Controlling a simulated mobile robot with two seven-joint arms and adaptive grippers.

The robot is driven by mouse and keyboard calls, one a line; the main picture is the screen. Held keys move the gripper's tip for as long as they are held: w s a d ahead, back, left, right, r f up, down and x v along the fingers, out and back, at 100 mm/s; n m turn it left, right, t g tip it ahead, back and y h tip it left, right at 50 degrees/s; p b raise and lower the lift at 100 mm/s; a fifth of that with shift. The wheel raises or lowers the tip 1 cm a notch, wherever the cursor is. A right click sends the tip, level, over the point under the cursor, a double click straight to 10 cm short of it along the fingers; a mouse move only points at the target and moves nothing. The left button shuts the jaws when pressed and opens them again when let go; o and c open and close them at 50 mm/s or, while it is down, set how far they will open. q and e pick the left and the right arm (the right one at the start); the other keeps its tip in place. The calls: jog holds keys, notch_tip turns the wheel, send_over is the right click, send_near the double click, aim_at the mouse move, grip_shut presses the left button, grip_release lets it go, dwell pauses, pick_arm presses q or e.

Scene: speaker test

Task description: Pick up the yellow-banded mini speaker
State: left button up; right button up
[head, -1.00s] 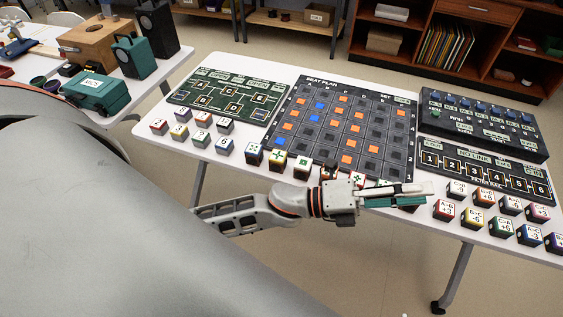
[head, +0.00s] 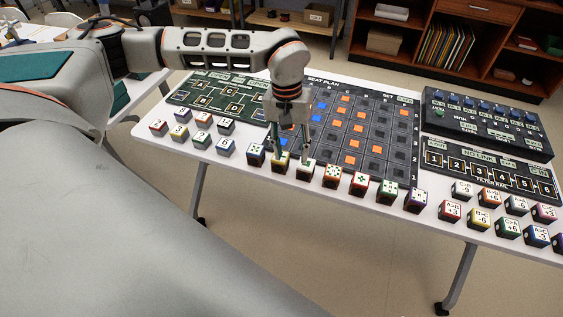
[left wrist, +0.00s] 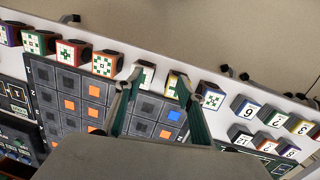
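The small cube with a yellow band (head: 280,164), which I take for the yellow-banded mini speaker, stands in the row along the table's front edge. A green pattern shows on its white top. It also shows in the left wrist view (left wrist: 175,87). My left gripper (head: 291,157) points down over the row, fingers spread. I cannot tell whether the fingertips touch either. Nothing is held between them. My right gripper is not in view.
A blue-banded cube (head: 256,154) stands to the left and an orange-banded cube (head: 332,176) to the right, with small gaps. The seat plan board (head: 372,125) lies behind the row. More cubes stand at both ends of the table. Open floor lies in front.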

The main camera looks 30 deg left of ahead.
aim_at(280, 162)
pick_arm(q)
jog(key=shift+m+t+y, duration=0.3)
jog(key=shift+y, duration=0.3)
jog(key=a, duration=0.1)
jog(key=w+a, duration=0.1)
jog(key=a+r, duration=0.1)
jog(key=a, duration=0.1)
jog(key=shift+w+r, duration=0.1)
jog(key=shift+w, duration=0.05)
jog(key=shift+a+f, duration=0.25)
jog(key=shift+d+f+b, duration=0.15)
jog(key=shift+f+b, duration=0.25)
jog(key=shift+f, duration=3.15)
jog(key=c, duration=0.9)
